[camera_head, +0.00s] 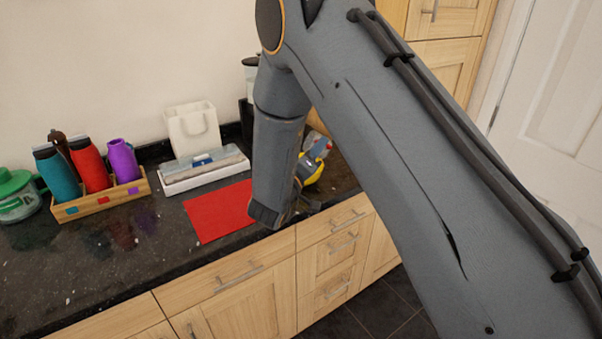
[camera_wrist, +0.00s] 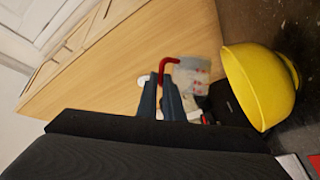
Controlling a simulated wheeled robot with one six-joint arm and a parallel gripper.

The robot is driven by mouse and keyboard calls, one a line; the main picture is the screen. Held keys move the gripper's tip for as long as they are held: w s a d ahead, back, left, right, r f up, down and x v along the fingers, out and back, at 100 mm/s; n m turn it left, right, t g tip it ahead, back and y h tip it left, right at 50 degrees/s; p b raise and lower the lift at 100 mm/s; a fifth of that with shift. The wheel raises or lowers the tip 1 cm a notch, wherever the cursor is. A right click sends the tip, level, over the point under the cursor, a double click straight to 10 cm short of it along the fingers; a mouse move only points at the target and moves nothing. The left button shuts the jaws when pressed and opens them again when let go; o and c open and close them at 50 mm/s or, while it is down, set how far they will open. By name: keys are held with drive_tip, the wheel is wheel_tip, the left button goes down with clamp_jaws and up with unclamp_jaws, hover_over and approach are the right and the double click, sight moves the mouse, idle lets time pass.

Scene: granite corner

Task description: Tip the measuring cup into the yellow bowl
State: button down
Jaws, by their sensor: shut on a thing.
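The measuring cup (camera_wrist: 193,74) is clear with red markings and a red handle (camera_wrist: 166,66). My gripper (camera_wrist: 167,97) is shut on the handle in the wrist view. The cup looks tilted and is beside the rim of the yellow bowl (camera_wrist: 262,88); whether it touches the rim I cannot tell. In the head view the bowl (camera_head: 312,174) stands on the dark counter behind my arm, with the cup (camera_head: 321,148) just above it. My arm hides part of the bowl there. I cannot see what the cup holds.
A red mat (camera_head: 217,212) lies on the dark counter (camera_head: 110,255) left of my forearm. Behind it are a white tray (camera_head: 205,172) and a white bag-like holder (camera_head: 192,128). A wooden caddy (camera_head: 100,196) with bottles and a green-lidded jar (camera_head: 17,198) stand at left.

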drive_tip(key=shift+a+f+n+t, duration=0.15)
drive_tip(key=shift+a+n+t, duration=0.2)
drive_tip(key=shift+n, duration=0.35)
drive_tip(key=shift+f+b, duration=0.1)
drive_tip(key=shift+b, duration=0.2)
drive_tip(key=shift+a+f+n+t, duration=0.15)
drive_tip(key=shift+a+n+t, duration=0.25)
drive_tip(key=shift+n, duration=0.4)
drive_tip(key=shift+d, duration=0.1)
drive_tip(key=shift+b, duration=0.3)
drive_tip(key=shift+a+f+n+t+y, duration=0.25)
drive_tip(key=shift+a+n+t+y, duration=0.25)
drive_tip(key=shift+n, duration=0.3)
drive_tip(key=shift+d+f+b, duration=0.1)
drive_tip(key=shift+b, duration=0.25)
